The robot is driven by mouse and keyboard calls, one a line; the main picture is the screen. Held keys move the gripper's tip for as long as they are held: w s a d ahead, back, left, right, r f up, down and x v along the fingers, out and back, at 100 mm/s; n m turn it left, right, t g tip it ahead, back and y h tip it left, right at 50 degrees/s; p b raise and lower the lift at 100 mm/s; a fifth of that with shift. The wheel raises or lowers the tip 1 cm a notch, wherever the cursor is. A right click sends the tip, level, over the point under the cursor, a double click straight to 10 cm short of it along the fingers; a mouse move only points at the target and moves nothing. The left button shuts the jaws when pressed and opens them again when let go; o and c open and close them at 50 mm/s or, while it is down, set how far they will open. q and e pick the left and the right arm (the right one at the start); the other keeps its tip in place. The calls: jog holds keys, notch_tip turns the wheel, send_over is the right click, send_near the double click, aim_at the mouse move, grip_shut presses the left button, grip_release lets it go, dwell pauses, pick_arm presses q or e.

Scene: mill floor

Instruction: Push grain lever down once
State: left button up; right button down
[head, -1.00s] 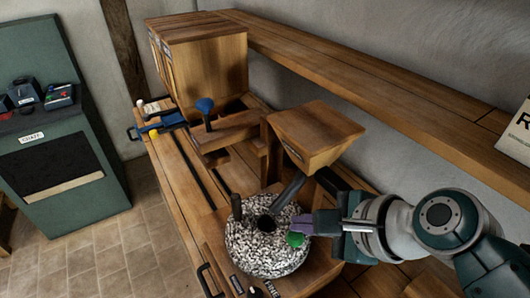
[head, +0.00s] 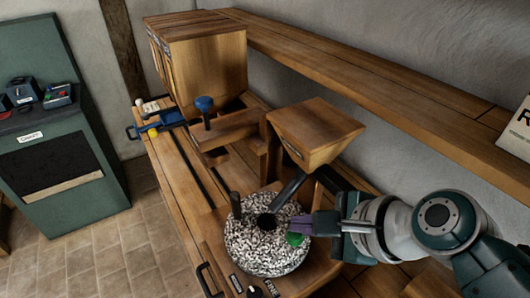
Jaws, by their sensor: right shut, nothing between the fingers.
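A green knob (head: 295,239) sits at the right side of the speckled round millstone (head: 262,252), just below the fingers of my right gripper (head: 296,225). A blue-topped lever (head: 205,106) stands upright on the wooden frame behind, well away from the gripper. No readable label shows which of the two is the grain lever. My left gripper is not in view.
A wooden hopper (head: 316,134) with a dark chute (head: 290,188) stands above and behind the stone. A wooden cabinet (head: 208,62) stands at the back, and a green cabinet (head: 62,180) at left.

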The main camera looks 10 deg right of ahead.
aim_at(302, 238)
jog(key=shift+f+b, duration=0.4)
jog(key=shift+f, duration=0.2)
dwell(0.3)
jog(key=shift+f+b, duration=0.45)
jog(key=shift+f, duration=0.1)
dwell(0.4)
jog(key=shift+f+b, duration=0.4)
jog(key=shift+f, duration=0.1)
dwell(0.3)
jog(key=shift+f, duration=0.35)
dwell(0.3)
jog(key=shift+r, duration=0.15)
dwell(0.5)
jog(key=shift+r+p, duration=2.6)
jog(key=shift+p, duration=0.15)
notch_tip(302, 238, up, 5)
jog(key=p, duration=0.5)
